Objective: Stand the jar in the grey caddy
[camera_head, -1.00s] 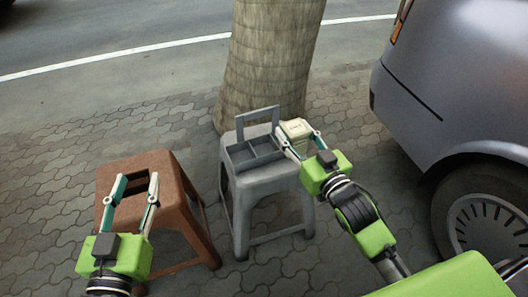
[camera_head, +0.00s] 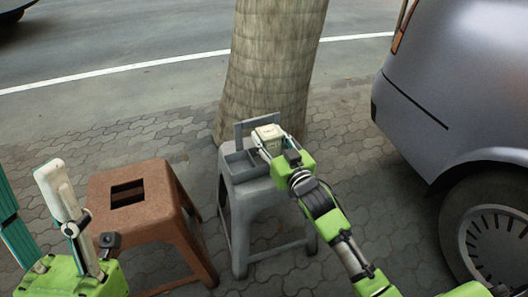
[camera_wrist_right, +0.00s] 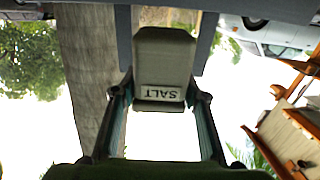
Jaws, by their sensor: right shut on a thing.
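The jar (camera_head: 268,133) is a cream, blocky container; its SALT label shows upside down in the right wrist view (camera_wrist_right: 160,60). My right gripper (camera_head: 272,143) is shut on it, a finger on each side. The jar is over the right part of the grey caddy (camera_head: 239,136), close to its upright handle. I cannot tell whether its base is inside a compartment. The caddy has open, empty-looking compartments at the left and stands on a grey stool. My left gripper (camera_head: 38,200) is open and empty at the left edge, near the brown stool.
The grey stool (camera_head: 262,197) stands before a tree trunk (camera_head: 270,70). A brown stool (camera_head: 150,202) with a hole in its top stands to its left. A silver car (camera_head: 450,90) is at the right. The pavement between is clear.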

